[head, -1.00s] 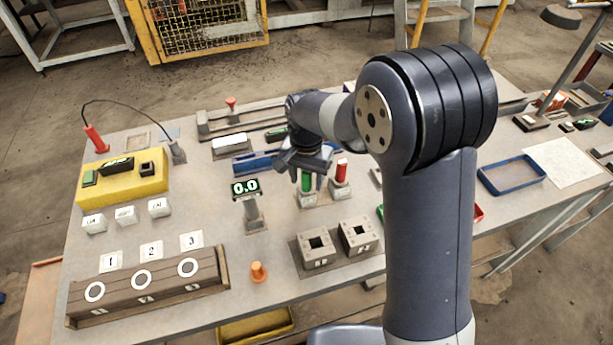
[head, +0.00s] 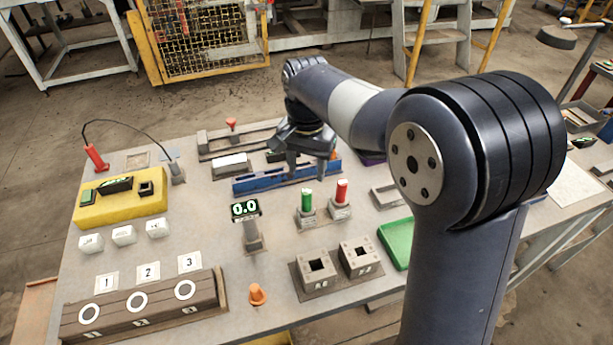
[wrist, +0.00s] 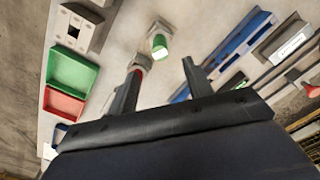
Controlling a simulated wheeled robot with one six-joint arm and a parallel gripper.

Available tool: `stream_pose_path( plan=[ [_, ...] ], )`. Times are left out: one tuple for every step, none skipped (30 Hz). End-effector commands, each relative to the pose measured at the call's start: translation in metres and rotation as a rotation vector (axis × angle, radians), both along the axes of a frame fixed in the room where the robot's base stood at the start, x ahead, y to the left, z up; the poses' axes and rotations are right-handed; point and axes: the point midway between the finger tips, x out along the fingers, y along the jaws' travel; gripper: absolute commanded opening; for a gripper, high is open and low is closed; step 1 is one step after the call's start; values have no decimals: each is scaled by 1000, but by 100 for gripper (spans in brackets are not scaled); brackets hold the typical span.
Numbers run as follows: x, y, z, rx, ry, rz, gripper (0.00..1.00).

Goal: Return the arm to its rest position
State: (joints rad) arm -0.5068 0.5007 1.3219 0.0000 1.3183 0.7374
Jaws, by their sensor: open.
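My gripper (head: 307,172) is raised over the back middle of the table, in front of the blue rail (head: 262,180) in the head view. Its two fingers are apart with nothing between them; the wrist view also shows the open fingers (wrist: 158,82). The green cylinder (head: 307,200) and the red cylinder (head: 341,191) stand upright in grey holders in front of the gripper, apart from it. The green one also shows beyond the fingers in the wrist view (wrist: 159,45); the red one is mostly hidden there by a finger.
A display reading 0.0 (head: 245,209) stands left of the cylinders. Two hollow grey blocks (head: 317,266) sit at the front. A green tray (head: 397,243) is beside my arm. A yellow box (head: 122,207) and a wooden block with three rings (head: 145,304) are at left.

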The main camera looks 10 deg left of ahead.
Motion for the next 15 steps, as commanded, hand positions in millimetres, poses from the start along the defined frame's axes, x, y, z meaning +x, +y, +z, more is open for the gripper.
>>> stream_pose_path(
  plan=[
    [0, 0, 1, 0, 0, 0, 49],
    [0, 0, 2, 0, 0, 0, 49],
    [0, 0, 2, -1, 1, 0, 49],
    [0, 0, 2, -1, 1, 0, 49],
    [0, 0, 2, -1, 1, 0, 49],
    [0, 0, 2, -1, 1, 0, 49],
    [0, 0, 2, -1, 1, 0, 49],
    [0, 0, 2, -1, 1, 0, 49],
    [0, 0, 1, -1, 1, 0, 49],
    [0, 0, 1, -1, 1, 0, 49],
    [0, 0, 1, -1, 1, 0, 49],
    [0, 0, -1, -1, 1, 0, 49],
    [0, 0, -2, -1, 1, 0, 49],
    [0, 0, -5, -1, 2, 0, 49],
    [0, 0, -9, -2, 4, 0, 49]
  ],
)
